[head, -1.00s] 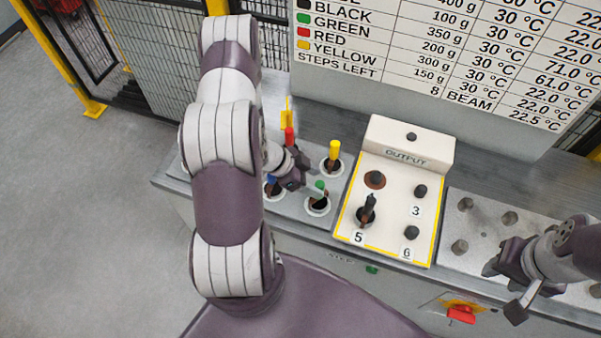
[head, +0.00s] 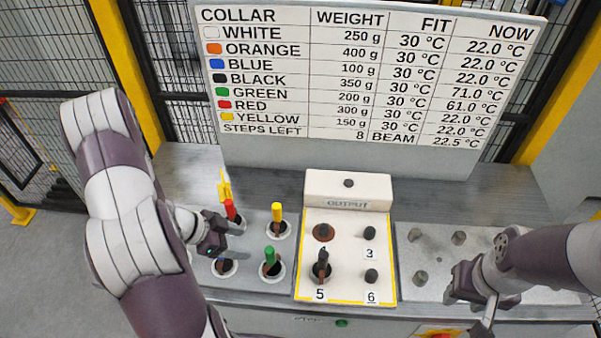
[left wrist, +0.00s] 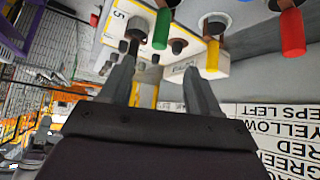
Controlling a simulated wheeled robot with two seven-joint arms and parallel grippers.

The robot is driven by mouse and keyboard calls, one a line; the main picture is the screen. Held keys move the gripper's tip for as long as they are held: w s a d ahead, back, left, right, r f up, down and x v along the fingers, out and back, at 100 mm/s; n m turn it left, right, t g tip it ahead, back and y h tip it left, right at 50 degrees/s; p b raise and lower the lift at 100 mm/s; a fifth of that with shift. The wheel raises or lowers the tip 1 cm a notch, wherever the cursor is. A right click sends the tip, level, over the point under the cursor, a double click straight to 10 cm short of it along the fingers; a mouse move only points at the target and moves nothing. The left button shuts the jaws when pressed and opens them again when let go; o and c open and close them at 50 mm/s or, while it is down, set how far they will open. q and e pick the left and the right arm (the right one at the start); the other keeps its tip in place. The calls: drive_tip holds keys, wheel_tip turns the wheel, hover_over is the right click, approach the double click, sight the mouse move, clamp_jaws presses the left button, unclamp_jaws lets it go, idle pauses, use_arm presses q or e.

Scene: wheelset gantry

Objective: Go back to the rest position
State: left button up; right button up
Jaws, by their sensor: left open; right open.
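My left gripper (head: 232,252) is open and empty above the left group of sockets, close to the red-topped peg (head: 230,209). In the left wrist view its two fingers (left wrist: 158,82) stand apart with nothing between them. A green-topped peg (head: 270,257) and a yellow-topped peg (head: 277,212) stand in round sockets to its right. My right gripper (head: 478,312) is open and empty over the front of the grey plate at the right. The output box (head: 349,190), with several numbered posts, stands between the two grippers.
A board (head: 350,80) with collar colours, weights and temperatures stands behind the bench. A yellow post (head: 125,75) and mesh fence border the left.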

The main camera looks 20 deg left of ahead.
use_arm(q)
drive_tip(key=s+a+f+n+g+y+b, duration=0.3)
drive_tip(key=a+n+y, duration=0.4)
drive_tip(key=a, duration=0.1)
drive_tip(key=d+r+n+b, duration=0.1)
drive_tip(key=d+r+b, duration=0.1)
drive_tip(key=d, duration=0.7)
drive_tip(key=s+d+r+n+b, duration=0.1)
drive_tip(key=d+b, duration=0.4)
drive_tip(key=d, duration=0.5)
drive_tip(key=shift+s+d+r+n+b, duration=0.25)
drive_tip(key=shift+r+n, duration=0.25)
drive_tip(key=shift+r, duration=0.85)
